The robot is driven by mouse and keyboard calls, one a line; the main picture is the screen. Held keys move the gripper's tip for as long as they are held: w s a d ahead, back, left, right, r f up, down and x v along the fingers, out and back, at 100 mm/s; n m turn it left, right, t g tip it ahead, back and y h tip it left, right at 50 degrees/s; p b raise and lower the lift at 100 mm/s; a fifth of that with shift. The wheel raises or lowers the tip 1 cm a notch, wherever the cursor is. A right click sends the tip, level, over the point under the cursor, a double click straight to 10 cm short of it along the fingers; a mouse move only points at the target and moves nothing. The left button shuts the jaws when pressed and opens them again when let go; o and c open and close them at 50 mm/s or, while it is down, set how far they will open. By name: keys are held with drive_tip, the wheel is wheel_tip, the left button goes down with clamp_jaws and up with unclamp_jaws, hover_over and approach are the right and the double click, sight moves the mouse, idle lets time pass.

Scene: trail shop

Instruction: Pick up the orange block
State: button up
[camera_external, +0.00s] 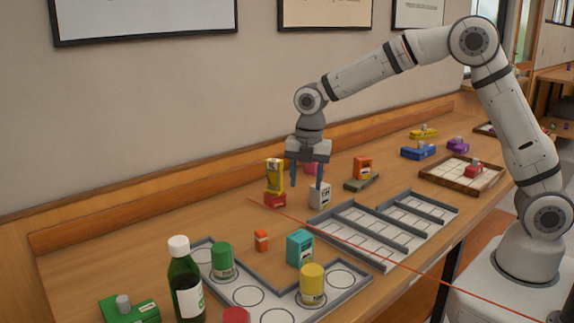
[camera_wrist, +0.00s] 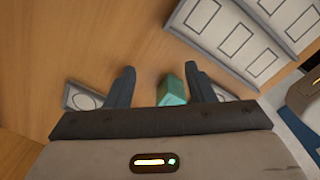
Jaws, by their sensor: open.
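A small orange block (camera_external: 261,241) stands on the wooden table, left of the teal block (camera_external: 300,248). A larger orange block (camera_external: 362,168) rests on a flat green piece farther back. My gripper (camera_external: 306,186) is open and empty, pointing down above the table, behind and to the right of the small orange block and left of the larger one. In the wrist view my two fingers (camera_wrist: 159,80) are spread apart, with the teal block (camera_wrist: 172,91) showing between them; I cannot make out an orange block there.
Yellow (camera_external: 275,175) and red (camera_external: 275,200) blocks are stacked near my gripper, beside a white block (camera_external: 320,195). A grey divided tray (camera_external: 400,228) lies to the right. A dark green bottle (camera_external: 185,285) and a tray with circles (camera_external: 240,278) are in front.

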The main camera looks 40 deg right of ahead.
sight(261, 231)
drive_tip(key=a+f+n, duration=0.2)
drive_tip(key=a+n, duration=0.1)
drive_tip(key=a, duration=0.1)
drive_tip(key=w+a+f+n+p, duration=0.1)
drive_tip(key=a+f+n, duration=0.1)
drive_tip(key=a+n, duration=0.1)
drive_tip(key=w+a+f+n+p, duration=0.1)
drive_tip(key=a+n, duration=0.2)
drive_tip(key=a, duration=0.3)
drive_tip(key=shift+w+f+g, duration=0.1)
drive_tip(key=shift+f+g, duration=0.2)
drive_tip(key=shift+f, duration=0.1)
drive_tip(key=shift+a+f, duration=0.1)
drive_tip(key=shift+f, duration=0.25)
wheel_tip(261, 231, down, 7)
drive_tip(key=shift+w+f+p, duration=0.1)
drive_tip(key=shift+f+p, duration=0.1)
drive_tip(key=shift+p, duration=0.7)
drive_tip(key=shift+c, duration=0.6)
drive_tip(key=c, duration=0.9)
